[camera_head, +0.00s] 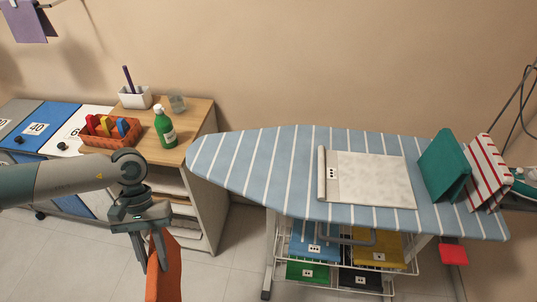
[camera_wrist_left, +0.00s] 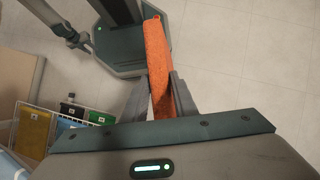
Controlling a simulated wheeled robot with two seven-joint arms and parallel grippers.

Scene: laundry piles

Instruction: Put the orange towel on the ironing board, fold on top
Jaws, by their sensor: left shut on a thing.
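The orange towel (camera_head: 166,278) hangs folded from my left gripper (camera_head: 150,252), whose fingers are shut on it, left of and in front of the ironing board. In the left wrist view the towel (camera_wrist_left: 160,62) is a narrow band between the fingers of the left gripper (camera_wrist_left: 162,92). Its lower end is cut off in the head view. The ironing board (camera_head: 240,165) has a blue cover with white stripes. My right gripper (camera_wrist_left: 82,40) shows small in the left wrist view; its jaw state is unclear.
A pale grey cloth (camera_head: 370,178) lies flat on the board. A green towel (camera_head: 443,165) and a red-striped towel (camera_head: 488,172) stand tented at its right end. A wire rack (camera_head: 345,265) with folded cloths is below. A wooden cabinet (camera_head: 200,110) holds a green bottle (camera_head: 164,127).

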